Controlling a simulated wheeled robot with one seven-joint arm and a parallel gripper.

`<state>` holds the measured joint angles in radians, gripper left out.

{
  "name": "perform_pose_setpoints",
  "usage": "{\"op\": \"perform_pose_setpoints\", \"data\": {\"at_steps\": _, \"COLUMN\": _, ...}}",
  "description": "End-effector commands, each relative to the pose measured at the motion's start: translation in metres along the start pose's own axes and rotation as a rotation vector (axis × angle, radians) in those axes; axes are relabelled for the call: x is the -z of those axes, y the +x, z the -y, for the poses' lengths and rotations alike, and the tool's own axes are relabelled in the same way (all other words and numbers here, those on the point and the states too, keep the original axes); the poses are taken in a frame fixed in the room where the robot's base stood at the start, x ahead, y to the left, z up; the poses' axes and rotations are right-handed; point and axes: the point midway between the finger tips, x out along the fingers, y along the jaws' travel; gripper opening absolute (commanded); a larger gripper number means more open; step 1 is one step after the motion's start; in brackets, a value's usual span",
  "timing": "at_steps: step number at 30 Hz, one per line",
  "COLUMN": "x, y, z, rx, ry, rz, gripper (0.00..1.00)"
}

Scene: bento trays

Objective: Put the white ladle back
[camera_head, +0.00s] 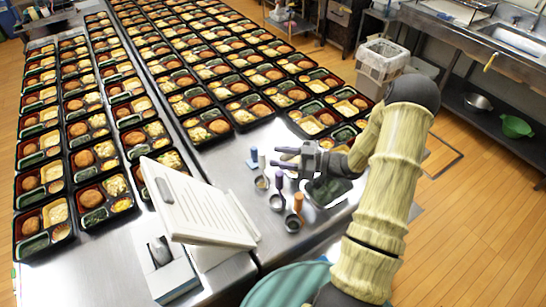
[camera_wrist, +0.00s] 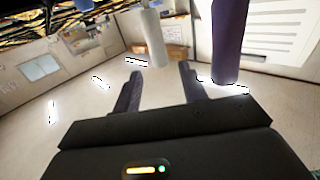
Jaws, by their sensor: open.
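The white ladle stands on the metal counter in the head view, its pale handle (camera_head: 262,162) upright over a small steel cup. My gripper (camera_head: 273,156) is level beside the handle's upper part, with fingers pointing left. In the wrist view, my gripper (camera_wrist: 160,72) is open. The end of the white handle (camera_wrist: 153,40) shows between and just beyond the two fingertips, with no visible grip on it. A purple handle (camera_wrist: 229,40) is close by on the right. Where the white ladle belongs cannot be told from these frames.
A purple-handled ladle (camera_head: 280,183), an orange-handled ladle (camera_head: 297,206) and a blue handle (camera_head: 253,156) stand close around the white one. A dark green container (camera_head: 328,190) is partly hidden under my arm. A tilted white panel (camera_head: 195,200) stands left. Bento trays fill the counter behind.

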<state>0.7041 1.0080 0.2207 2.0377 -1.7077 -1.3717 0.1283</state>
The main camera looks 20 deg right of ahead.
Motion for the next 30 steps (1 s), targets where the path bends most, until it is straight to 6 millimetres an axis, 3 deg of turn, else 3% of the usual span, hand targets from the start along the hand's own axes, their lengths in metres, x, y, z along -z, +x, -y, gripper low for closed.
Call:
{"op": "perform_pose_setpoints", "data": {"at_steps": 6, "x": -0.004, "y": -0.045, "z": -0.001, "rx": -0.004, "ry": -0.001, "rz": 0.001, "gripper": 0.42}}
{"op": "perform_pose_setpoints", "data": {"at_steps": 13, "x": -0.002, "y": -0.083, "z": -0.001, "rx": -0.002, "ry": -0.002, "rz": 0.001, "gripper": 0.42}}
{"op": "perform_pose_setpoints", "data": {"at_steps": 18, "x": -0.001, "y": -0.092, "z": 0.0, "rx": 0.0, "ry": 0.0, "rz": 0.0, "gripper": 0.42}}
{"op": "perform_pose_setpoints", "data": {"at_steps": 30, "x": 0.0, "y": -0.092, "z": 0.0, "rx": 0.0, "ry": 0.001, "rz": 0.0, "gripper": 0.42}}
